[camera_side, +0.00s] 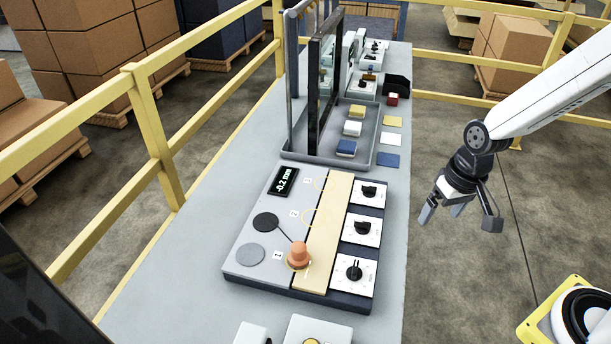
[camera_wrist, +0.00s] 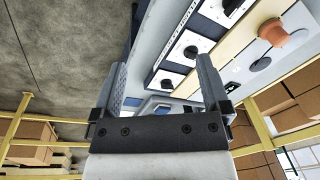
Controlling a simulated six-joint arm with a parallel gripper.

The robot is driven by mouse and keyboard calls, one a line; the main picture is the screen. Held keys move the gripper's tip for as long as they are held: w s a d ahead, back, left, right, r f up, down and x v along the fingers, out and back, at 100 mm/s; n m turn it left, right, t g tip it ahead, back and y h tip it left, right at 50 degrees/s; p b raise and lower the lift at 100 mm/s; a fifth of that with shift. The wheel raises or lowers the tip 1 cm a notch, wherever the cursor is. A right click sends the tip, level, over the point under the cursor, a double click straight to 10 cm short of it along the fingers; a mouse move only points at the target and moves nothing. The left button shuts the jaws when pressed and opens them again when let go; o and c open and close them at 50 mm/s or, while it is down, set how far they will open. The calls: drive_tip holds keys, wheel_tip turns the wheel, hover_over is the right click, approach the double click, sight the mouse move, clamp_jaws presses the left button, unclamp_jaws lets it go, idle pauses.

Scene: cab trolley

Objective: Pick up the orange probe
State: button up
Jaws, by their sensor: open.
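The orange probe (camera_side: 299,254) stands upright on the near circle marked 1 on the grey panel (camera_side: 243,265), with a dark cable running from it. It also shows at the upper right of the wrist view (camera_wrist: 274,32). My gripper (camera_side: 457,217) is open and empty, out past the right edge of the table and apart from the probe. In the wrist view my gripper (camera_wrist: 160,85) has its two fingers spread with nothing between them.
A cream strip (camera_side: 325,230) and several dial switches (camera_side: 354,270) lie just right of the probe. A grey tray (camera_side: 375,145) with coloured blocks and a dark upright frame (camera_side: 325,85) stand farther back. A yellow railing (camera_side: 155,130) runs along the left.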

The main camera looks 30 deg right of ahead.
drive_tip(key=w+a+f+m+g+y, duration=0.3)
drive_tip(key=w+a+f+m+y, duration=0.35)
drive_tip(key=a+m, duration=0.25)
drive_tip(key=m+t+y, duration=0.2)
drive_tip(key=m+y, duration=0.4)
approach(299, 253)
drive_tip(key=f, duration=0.2)
drive_tip(key=w+a, duration=0.1)
drive_tip(key=shift+f, duration=0.4)
drive_tip(key=shift+w+a+f+m, duration=0.1)
drive_tip(key=shift+w+f+m, duration=0.05)
drive_tip(key=shift+w+m, duration=0.2)
drive_tip(key=shift+x, duration=1.3)
drive_tip(key=shift+x, duration=2.6)
drive_tip(key=shift+s, duration=0.1)
